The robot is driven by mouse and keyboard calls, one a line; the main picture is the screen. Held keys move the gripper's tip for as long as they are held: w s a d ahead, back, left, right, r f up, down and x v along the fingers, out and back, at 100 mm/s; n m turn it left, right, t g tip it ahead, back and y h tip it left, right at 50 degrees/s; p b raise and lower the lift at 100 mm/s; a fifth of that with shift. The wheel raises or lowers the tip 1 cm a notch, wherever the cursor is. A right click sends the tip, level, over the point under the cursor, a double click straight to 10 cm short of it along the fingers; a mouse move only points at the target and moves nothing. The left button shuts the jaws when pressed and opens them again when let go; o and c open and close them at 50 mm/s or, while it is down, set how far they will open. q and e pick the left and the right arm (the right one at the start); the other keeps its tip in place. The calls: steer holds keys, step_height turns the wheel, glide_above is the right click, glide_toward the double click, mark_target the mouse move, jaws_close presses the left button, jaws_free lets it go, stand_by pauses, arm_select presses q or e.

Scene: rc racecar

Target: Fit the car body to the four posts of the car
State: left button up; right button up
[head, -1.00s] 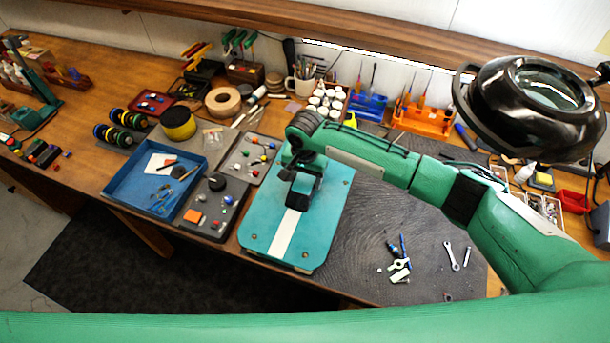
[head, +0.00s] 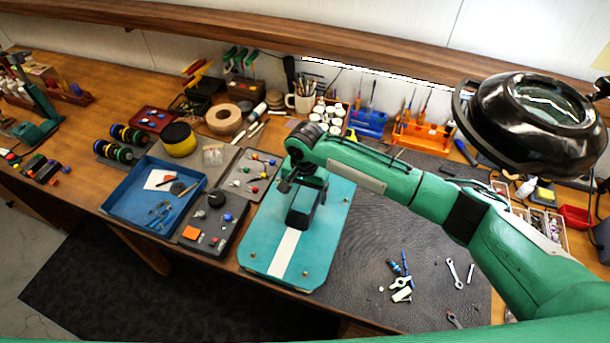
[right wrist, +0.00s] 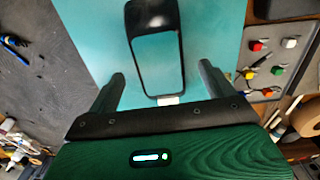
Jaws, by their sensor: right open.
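A flat teal panel with a white stripe (head: 284,252), apparently the car body, lies on the bench at the centre. Small brass-coloured dots show near its corners, one of them at the lower right (head: 305,272). I cannot tell whether these are post tips or whether the panel sits on posts. A black-sided part with a teal top (right wrist: 158,62), like a cabin, rises from the panel in the right wrist view. My right gripper (head: 303,208) is open over the panel, its two fingers (right wrist: 162,76) apart on either side of this part. My left gripper is not in view.
A blue tray (head: 118,204) and grey trays of small parts (head: 232,238) stand left of the panel. A dark mat (head: 360,290) with tools lies right. A black magnifier lamp (head: 530,115) hangs at the right. Cups and tool racks line the back.

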step_height(320, 180, up, 11)
steer(key=b, duration=0.3)
steer(key=shift+r, duration=0.2)
stand_by(0.5)
